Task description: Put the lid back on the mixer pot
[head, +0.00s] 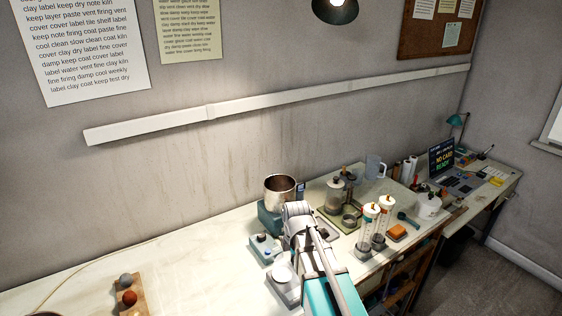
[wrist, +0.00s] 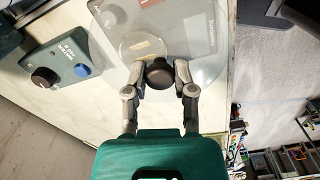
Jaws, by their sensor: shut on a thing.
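The mixer pot (head: 281,189) is an open steel cylinder on a teal base, standing on the bench near the wall in the head view. No lid is on it. In the wrist view, my gripper (wrist: 160,76) is shut on the black knob of a clear round lid (wrist: 207,68). The lid is see-through, and a grey device with a round plate shows beneath it. I cannot tell how far above that device the lid is. My arm covers part of the bench in the head view, and I cannot make out the lid there.
A teal control box (wrist: 60,63) with a black knob and blue button lies left of the lid. Two clear cylinders (head: 370,225), jars (head: 335,192) and an orange block (head: 397,231) stand right of my arm. A wooden board (head: 133,298) with balls lies front left; bench between is mostly clear.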

